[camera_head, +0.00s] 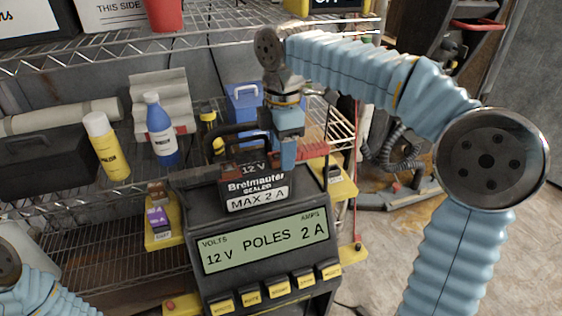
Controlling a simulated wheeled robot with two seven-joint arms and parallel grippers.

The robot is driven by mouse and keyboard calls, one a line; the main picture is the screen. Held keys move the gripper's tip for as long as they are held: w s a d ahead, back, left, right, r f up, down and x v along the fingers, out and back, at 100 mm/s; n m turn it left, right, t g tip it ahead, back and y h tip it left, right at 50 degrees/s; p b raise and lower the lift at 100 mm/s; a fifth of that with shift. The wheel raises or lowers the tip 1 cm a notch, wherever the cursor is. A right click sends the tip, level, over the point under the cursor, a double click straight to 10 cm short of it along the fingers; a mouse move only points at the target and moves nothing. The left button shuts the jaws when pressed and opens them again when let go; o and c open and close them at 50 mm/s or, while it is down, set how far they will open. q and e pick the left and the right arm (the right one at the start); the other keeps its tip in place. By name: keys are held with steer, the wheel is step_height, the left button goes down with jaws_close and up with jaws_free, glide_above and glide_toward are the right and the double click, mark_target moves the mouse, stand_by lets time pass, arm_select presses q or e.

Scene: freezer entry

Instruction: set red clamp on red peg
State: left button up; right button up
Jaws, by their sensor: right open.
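A black battery (252,187) labelled 12 V and MAX 2 A sits on top of the charger (264,245), whose screen reads 12 V, POLES, 2 A. My right gripper (288,160) is open and points down at the battery's right side. The red clamp (314,150) shows just right of the fingers, at the battery's top right; I cannot tell whether it touches the peg. The red peg is not distinguishable, with the fingers in front of that area. My left gripper is out of view.
Yellow side holders (338,184) flank the charger; a purple-labelled item (157,218) stands in the left one. Floor shows at right.

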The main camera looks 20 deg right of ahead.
jaws_close()
stand_by(0.3)
steer(key=shift+r, duration=0.5)
step_height(320, 180, up, 3)
steer(key=shift+f+p, duration=0.2)
steer(key=shift+p, duration=0.45)
steer(key=s+a+r+p, duration=0.7)
steer(key=a+r, duration=0.5)
steer(key=r, duration=0.1)
steer(key=shift+s+r, duration=0.15)
steer(key=shift+r, duration=0.1)
